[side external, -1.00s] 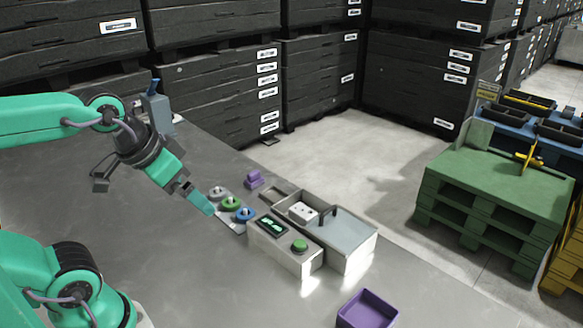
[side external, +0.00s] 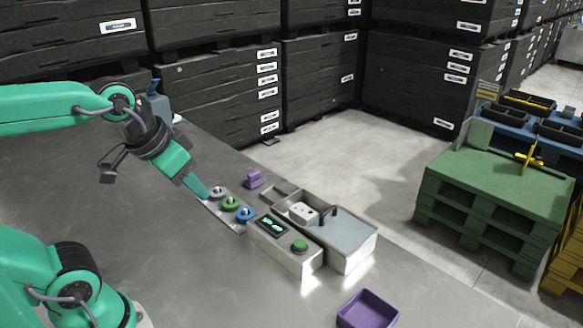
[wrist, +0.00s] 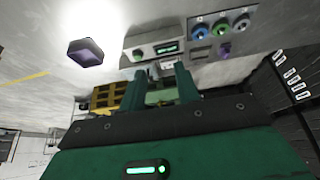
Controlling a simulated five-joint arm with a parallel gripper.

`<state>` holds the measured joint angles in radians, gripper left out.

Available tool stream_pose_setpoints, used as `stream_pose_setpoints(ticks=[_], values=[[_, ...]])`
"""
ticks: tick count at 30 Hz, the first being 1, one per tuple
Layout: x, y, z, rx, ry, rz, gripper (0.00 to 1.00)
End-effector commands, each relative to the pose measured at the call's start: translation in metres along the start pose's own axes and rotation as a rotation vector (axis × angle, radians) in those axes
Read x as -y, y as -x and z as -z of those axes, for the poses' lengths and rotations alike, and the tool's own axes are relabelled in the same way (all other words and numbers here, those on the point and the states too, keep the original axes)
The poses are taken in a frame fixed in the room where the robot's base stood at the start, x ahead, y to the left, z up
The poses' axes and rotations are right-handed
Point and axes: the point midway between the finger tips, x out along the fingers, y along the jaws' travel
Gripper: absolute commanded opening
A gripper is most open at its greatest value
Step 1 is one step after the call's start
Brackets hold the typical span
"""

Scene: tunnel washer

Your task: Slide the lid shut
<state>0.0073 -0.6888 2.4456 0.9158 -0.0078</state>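The grey-blue lid (side external: 347,238) lies on the right part of a pale box (side external: 352,262) in the side view, with a dark upright handle (side external: 328,213) near its left edge. The left part of the box is uncovered, and a white block (side external: 301,211) with dark dots shows inside. My gripper (side external: 204,192) is left of the box, near the knob panel, apart from the lid and handle. In the wrist view my gripper's two fingers (wrist: 160,85) stand apart with nothing held between them. There the box is partly hidden behind the fingers.
A control box with a display (side external: 272,226) and green button (side external: 299,245) stands in front of the lidded box. A panel with several coloured knobs (side external: 231,204) lies left of it. A purple block (side external: 254,179) is behind; a purple tray (side external: 367,309) is at the front right.

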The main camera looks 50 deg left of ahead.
Motion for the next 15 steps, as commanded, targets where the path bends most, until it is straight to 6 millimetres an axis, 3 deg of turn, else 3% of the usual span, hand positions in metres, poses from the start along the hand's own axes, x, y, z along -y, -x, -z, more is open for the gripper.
stream_pose_setpoints(ticks=[15], values=[[-0.015, -0.017, 0.086, 0.137, 0.002, -0.013, 0.32]])
